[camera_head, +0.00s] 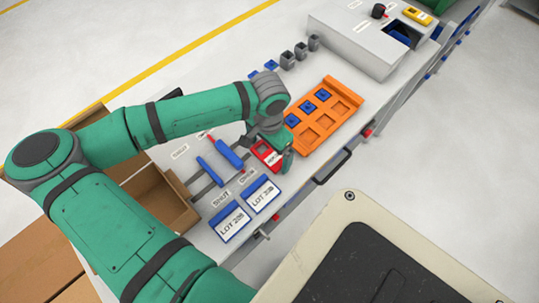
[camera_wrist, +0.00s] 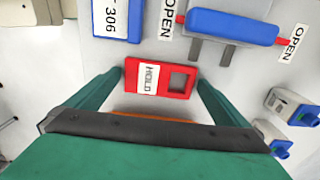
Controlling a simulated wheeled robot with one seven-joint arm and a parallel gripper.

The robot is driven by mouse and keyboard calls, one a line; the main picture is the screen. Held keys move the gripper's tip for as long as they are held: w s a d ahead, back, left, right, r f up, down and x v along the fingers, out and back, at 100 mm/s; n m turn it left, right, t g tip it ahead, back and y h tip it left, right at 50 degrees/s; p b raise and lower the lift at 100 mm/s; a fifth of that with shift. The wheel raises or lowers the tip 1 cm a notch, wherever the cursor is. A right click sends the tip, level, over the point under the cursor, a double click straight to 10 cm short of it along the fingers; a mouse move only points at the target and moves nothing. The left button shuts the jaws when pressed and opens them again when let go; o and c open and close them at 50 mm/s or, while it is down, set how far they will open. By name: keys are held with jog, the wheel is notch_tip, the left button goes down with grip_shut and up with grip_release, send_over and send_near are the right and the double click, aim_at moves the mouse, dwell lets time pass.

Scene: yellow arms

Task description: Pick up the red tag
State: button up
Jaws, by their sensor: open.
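The red tag (camera_wrist: 145,77) lies between the two fingers of my gripper (camera_wrist: 161,78) in the wrist view. It has a white label reading HOLD and a square hole at one end. A finger is on each side of it, with a narrow gap showing at the right; at the left I cannot tell if there is contact. In the head view the red tag (camera_head: 266,154) shows on the bench below my gripper (camera_head: 277,158), partly hidden by it. My gripper is open.
An orange tray (camera_head: 327,117) with blue pieces in some pockets sits to the right. Two blue-edged LOT cards (camera_head: 231,221) lie in front. A blue handle (camera_head: 229,154) is close by on the left, and a cardboard box (camera_head: 155,203) stands beside the bench.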

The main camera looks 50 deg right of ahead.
aim_at(270, 155)
jog(key=shift+w, duration=0.15)
jog(key=c, duration=0.9)
jog(key=shift+a, duration=0.1)
jog(key=shift+s+d+r, duration=0.1)
jog(key=shift+s+d, duration=0.1)
jog(key=shift+s, duration=0.05)
jog(key=shift+r, duration=0.5)
notch_tip(270, 155, up, 2)
jog(key=shift+s+r, duration=0.15)
jog(key=shift+r, duration=0.05)
jog(key=s+a+r, duration=0.1)
jog(key=s+r, duration=0.8)
jog(key=s, duration=0.4)
jog(key=shift+s+a+r, duration=0.2)
jog(key=shift+a+r, duration=0.05)
